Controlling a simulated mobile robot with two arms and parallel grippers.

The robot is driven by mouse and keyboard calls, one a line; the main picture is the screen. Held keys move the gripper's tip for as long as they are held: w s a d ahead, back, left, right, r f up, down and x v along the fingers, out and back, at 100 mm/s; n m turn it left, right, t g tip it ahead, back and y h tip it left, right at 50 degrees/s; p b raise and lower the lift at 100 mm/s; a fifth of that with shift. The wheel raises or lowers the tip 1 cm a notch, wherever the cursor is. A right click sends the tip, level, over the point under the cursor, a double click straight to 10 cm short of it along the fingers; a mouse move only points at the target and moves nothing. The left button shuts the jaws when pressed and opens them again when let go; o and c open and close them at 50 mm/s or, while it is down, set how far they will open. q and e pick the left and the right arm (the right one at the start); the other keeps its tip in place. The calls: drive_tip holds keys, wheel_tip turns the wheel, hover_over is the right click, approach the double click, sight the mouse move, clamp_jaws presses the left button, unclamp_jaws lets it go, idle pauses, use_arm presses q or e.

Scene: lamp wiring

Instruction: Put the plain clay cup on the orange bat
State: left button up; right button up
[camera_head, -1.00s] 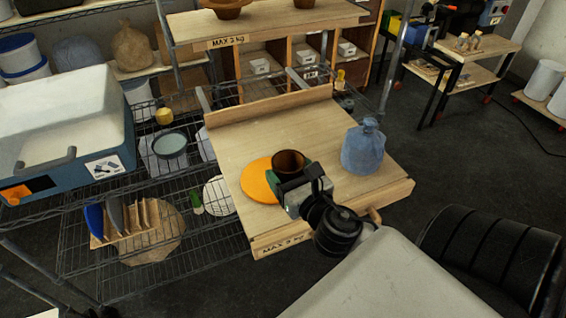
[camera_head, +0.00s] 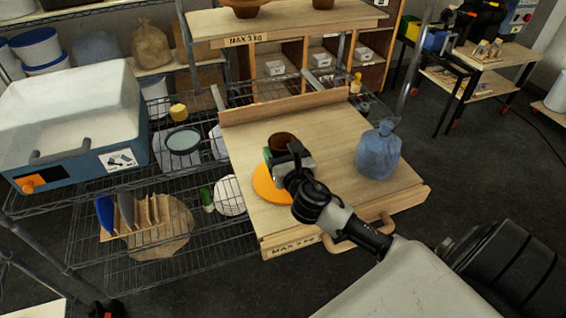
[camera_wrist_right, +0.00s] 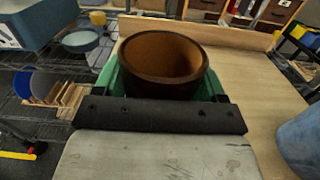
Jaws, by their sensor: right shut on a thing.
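The plain clay cup (camera_head: 283,140) is dark brown outside and lighter brown inside, upright with its mouth up. My right gripper (camera_head: 281,157) is shut on it, with green finger pads on both sides; it also shows in the right wrist view, where the cup (camera_wrist_right: 165,62) fills the space between the pads. The orange bat (camera_head: 266,188) is a flat round disc on the wooden board, partly hidden by my right gripper. The cup appears over or just behind the bat's far edge; its base is hidden, so I cannot tell its height. My left gripper is out of view.
A blue bagged lump (camera_head: 379,152) stands on the wooden board (camera_head: 330,128), right of my gripper. The board has a raised back lip (camera_head: 285,107). A wire rack (camera_head: 95,262) and a blue-grey basin (camera_head: 75,120) are at left. Board between cup and bag is clear.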

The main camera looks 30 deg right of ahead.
drive_tip(key=shift+f+b, duration=0.4)
drive_tip(key=shift+f, duration=1.55)
drive_tip(key=shift+f, duration=0.15)
drive_tip(key=o, duration=1.1)
drive_tip(key=shift+s, duration=0.1)
drive_tip(key=shift+c, duration=0.2)
drive_tip(key=b+v, duration=0.1)
drive_tip(key=v, duration=0.9)
drive_tip(key=shift+s+a+b, duration=0.15)
drive_tip(key=shift+s+b, duration=0.05)
drive_tip(key=shift+b, duration=0.15)
drive_tip(key=shift+v, duration=0.8)
